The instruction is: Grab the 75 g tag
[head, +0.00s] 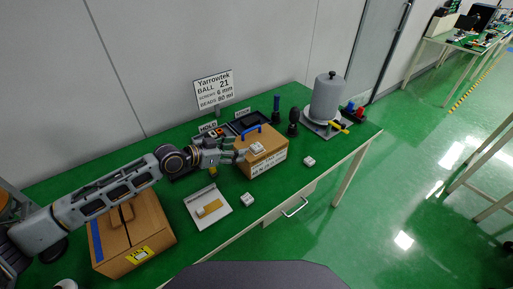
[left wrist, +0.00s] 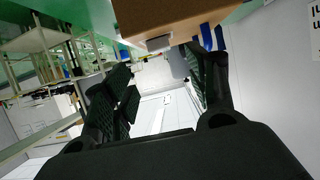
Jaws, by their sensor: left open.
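Small white tags show in the head view, their print too small to read, so I cannot tell which is the 75 g one. One tag (head: 257,148) lies on top of the cardboard box (head: 262,161) with a blue handle. A second tag (head: 309,161) and a third tag (head: 247,199) lie on the green table. My left gripper (head: 240,155) is open and empty at the left side of the box top, pointing toward the tag there. In the left wrist view a pale tag (left wrist: 159,44) shows at the box's edge, beyond the open fingers (left wrist: 160,95).
A second cardboard box (head: 130,236) stands at the front left of the table (head: 283,190). A white tray (head: 194,214) holds a tan piece. A grey cylinder (head: 327,97), dark upright tools (head: 293,121) and a sign (head: 213,89) stand at the back. The right front tabletop is clear.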

